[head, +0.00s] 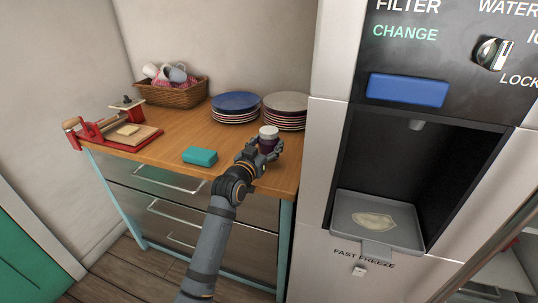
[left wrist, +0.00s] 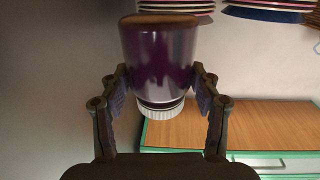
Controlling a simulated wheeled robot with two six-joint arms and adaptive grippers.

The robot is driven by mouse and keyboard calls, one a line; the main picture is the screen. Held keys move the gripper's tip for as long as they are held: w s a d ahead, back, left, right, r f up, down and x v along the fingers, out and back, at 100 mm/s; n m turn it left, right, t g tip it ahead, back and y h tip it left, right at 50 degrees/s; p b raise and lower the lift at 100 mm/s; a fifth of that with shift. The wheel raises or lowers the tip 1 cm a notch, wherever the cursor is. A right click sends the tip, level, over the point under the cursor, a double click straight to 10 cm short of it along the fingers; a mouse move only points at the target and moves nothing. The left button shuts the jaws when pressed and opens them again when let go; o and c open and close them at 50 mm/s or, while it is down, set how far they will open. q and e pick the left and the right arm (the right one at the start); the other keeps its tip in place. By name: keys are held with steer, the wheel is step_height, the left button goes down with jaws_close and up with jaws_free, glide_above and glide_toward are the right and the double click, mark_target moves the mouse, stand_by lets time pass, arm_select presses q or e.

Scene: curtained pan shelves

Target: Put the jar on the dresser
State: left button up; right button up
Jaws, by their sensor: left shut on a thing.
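The jar (head: 268,133) has a white lid and a dark purple body. My left gripper (head: 264,148) is shut on it, over the right front part of the dresser (head: 180,122). The dresser has a wooden top, metal drawers and teal legs. In the left wrist view, the jar (left wrist: 158,55) sits between the two fingers, its white lid toward the bottom of the picture. The fingers hide part of the jar in the head view, and I cannot tell whether its base touches the top. My right gripper is not in view.
On the dresser are a teal box (head: 200,156), a blue plate stack (head: 236,103), a second plate stack (head: 285,104), a wicker basket (head: 172,94) with cups, and a red-framed board (head: 110,130). A tall fridge (head: 320,170) stands close on the right. Bare wood shows mid-top.

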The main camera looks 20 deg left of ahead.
arm_select(q)
steer(key=f, duration=0.3)
steer(key=shift+w+d+f, duration=0.2)
steer(key=shift+d+f, duration=0.1)
steer(key=shift+f, duration=0.1)
steer(key=o, duration=1.5)
steer(key=shift+s, duration=0.15)
steer(key=s+a, duration=0.1)
steer(key=s, duration=1)
steer(key=shift+s+a, duration=0.2)
steer(key=shift+s, duration=0.2)
